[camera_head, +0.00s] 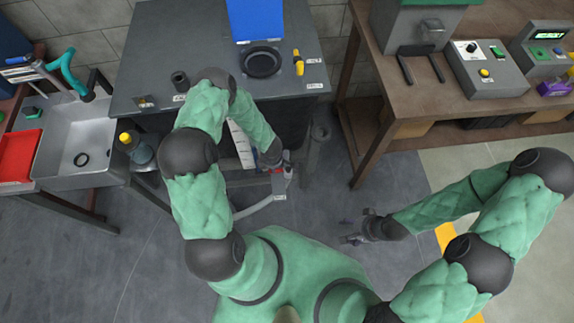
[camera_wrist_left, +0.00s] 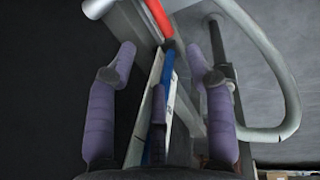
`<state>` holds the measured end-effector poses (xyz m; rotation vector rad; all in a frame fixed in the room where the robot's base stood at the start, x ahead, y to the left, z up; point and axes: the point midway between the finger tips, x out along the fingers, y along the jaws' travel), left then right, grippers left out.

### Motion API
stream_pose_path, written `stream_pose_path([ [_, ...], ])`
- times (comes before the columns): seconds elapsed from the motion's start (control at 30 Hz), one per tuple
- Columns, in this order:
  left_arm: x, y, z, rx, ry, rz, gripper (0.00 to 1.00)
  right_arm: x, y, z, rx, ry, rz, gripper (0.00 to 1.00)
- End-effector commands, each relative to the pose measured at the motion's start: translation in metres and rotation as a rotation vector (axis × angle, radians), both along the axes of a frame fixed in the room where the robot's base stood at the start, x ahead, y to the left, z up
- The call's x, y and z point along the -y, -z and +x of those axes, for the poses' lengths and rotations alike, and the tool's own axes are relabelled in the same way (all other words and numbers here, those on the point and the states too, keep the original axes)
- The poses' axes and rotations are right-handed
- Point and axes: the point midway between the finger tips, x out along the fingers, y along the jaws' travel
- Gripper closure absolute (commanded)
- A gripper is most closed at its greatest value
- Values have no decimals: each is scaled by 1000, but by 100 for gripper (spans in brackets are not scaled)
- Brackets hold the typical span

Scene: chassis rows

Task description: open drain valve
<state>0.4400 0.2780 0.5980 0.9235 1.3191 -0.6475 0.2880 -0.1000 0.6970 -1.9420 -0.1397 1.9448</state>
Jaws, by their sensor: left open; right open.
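A thin red bar (camera_wrist_left: 158,16), perhaps the drain valve's handle, enters at the top of the left wrist view, with a blue part (camera_wrist_left: 169,66) below it. I cannot tell whether they are joined. My left gripper (camera_wrist_left: 160,62) is open, its purple-grey fingers either side of the blue part, the red bar beyond the fingertips. In the head view the left gripper (camera_head: 281,172) is low beside the grey bench, with red and white parts around it. The valve body is hidden or too small to make out. My right gripper (camera_head: 352,233) is open and empty above the floor.
A pale curved pipe (camera_wrist_left: 277,62) runs close on the right in the left wrist view. The grey bench (camera_head: 185,48) and its legs crowd the left arm. A sink (camera_head: 92,132) stands left, a wooden table (camera_head: 385,100) right.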

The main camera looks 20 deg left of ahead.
Motion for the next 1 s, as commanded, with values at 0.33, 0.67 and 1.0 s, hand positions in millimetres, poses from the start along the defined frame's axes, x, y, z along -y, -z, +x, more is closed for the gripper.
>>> stream_pose_path([
  [0.33, -5, 46, 7, -1, -8, 0, 48, 0, 17, -1, -2, -2, 0, 32],
  [0.67, -10, 95, 15, -1, -6, 0, 48, 0, 34, -1, -1, 0, 0, 32],
  [1.0, -12, 106, 18, 1, -5, 1, 48, 0, 36, 0, -1, 0, 0, 32],
])
